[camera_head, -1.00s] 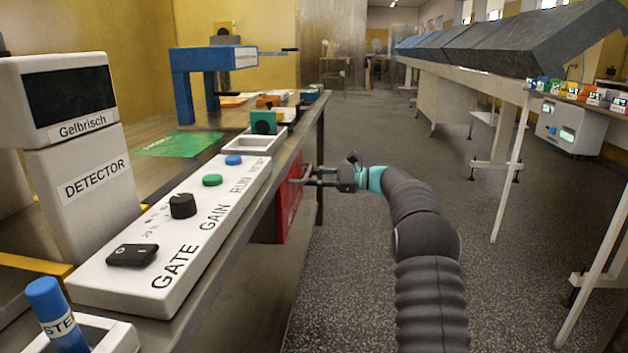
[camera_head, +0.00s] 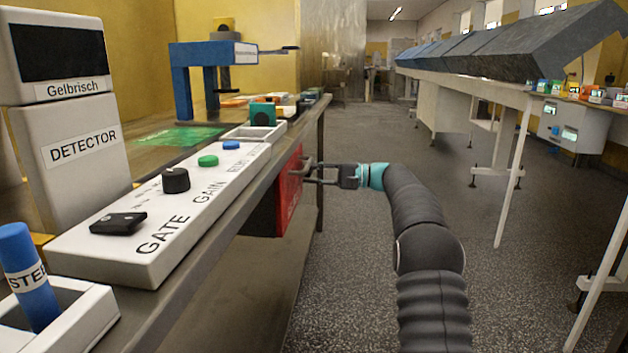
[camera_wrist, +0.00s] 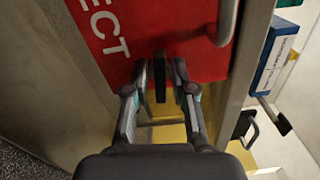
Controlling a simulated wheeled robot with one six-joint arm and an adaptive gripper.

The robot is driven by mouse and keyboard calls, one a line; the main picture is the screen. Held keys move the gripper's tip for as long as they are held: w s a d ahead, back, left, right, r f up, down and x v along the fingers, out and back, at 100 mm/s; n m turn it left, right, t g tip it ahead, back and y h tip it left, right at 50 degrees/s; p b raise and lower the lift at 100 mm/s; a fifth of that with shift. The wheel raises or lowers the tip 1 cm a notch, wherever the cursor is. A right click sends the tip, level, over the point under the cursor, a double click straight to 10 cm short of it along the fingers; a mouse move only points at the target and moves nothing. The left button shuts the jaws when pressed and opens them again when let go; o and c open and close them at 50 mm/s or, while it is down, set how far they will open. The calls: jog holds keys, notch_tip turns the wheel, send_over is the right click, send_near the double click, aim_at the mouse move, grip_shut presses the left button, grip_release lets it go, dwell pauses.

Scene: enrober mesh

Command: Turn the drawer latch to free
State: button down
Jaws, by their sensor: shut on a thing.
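The red drawer front (camera_head: 291,190) hangs under the bench's right edge, with white lettering ending in "ECT" in the wrist view (camera_wrist: 200,62). A dark upright latch tab (camera_wrist: 160,80) stands at its lower part. My gripper (camera_wrist: 162,75) is shut on the latch, one finger on each side of it. In the head view my gripper (camera_head: 312,172) reaches the drawer from the right, and the latch cannot be made out there. A metal handle (camera_wrist: 228,22) is on the drawer, apart from the fingers.
The bench carries a white control panel (camera_head: 165,230), a detector (camera_head: 70,145), a white tray (camera_head: 245,135) and a blue stand (camera_head: 182,92). Speckled floor (camera_head: 345,270) lies clear right of the bench. A long conveyor frame (camera_head: 500,95) stands farther right.

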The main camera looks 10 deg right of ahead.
jog(key=shift+f+n+b, duration=0.2)
jog(key=shift+n+b, duration=0.1)
jog(key=shift+n, duration=0.4)
jog(key=c, duration=1.2)
grip_release()
jog(key=shift+a, duration=0.1)
jog(key=shift+r, duration=0.1)
jog(key=v, duration=1.2)
